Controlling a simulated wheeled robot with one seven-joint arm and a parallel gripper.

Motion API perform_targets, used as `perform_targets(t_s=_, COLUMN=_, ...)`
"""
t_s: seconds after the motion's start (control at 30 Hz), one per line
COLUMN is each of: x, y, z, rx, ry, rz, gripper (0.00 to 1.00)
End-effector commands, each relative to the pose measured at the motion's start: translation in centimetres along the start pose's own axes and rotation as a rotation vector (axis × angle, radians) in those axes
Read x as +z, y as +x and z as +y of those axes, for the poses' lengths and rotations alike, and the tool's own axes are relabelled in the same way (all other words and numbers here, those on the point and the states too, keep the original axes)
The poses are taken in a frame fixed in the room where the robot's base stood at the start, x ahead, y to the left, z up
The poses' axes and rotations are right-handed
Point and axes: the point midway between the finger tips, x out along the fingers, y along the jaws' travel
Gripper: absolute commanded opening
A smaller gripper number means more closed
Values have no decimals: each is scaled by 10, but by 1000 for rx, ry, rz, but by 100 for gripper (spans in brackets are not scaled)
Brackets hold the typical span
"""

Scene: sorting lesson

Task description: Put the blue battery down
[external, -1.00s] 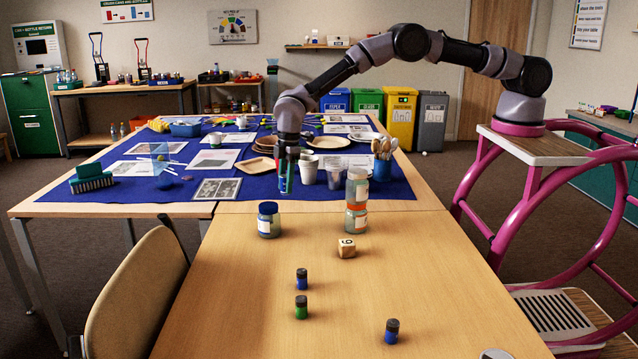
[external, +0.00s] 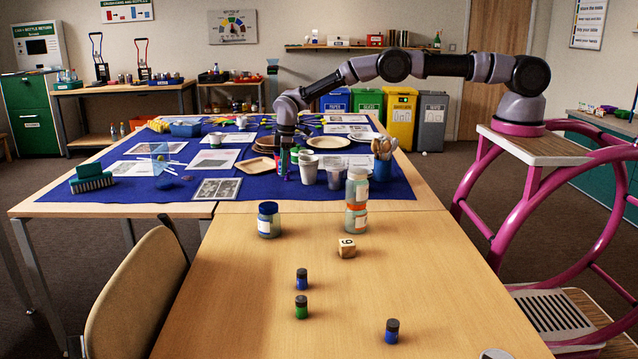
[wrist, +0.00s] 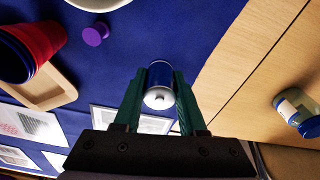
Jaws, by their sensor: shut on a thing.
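In the wrist view, my gripper (wrist: 160,78) is shut on a blue battery (wrist: 159,75). Its blue side lies between the two teal fingers and its silver end faces the camera. The blue cloth (wrist: 195,30) shows behind it. In the external view, my gripper (external: 284,170) is over the near part of the blue cloth (external: 130,196), left of the grey cups. The held battery cannot be made out there, and the gap between it and the cloth is unclear. Two other small blue batteries (external: 302,279) (external: 392,331) and a green one (external: 301,307) stand on the bare wooden table.
Cups (external: 335,175) and paper plates (external: 328,142) are near my gripper. The wrist view shows a red cup (wrist: 35,40) and purple lid (wrist: 96,35).

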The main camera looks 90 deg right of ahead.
Motion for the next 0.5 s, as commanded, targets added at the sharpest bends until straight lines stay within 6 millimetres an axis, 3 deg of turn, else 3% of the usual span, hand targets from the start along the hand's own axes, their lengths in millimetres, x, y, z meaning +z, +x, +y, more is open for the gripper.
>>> perform_targets(t_s=0.5, x=7, y=58, z=0, rx=0, ry=-1, rz=2, gripper=0)
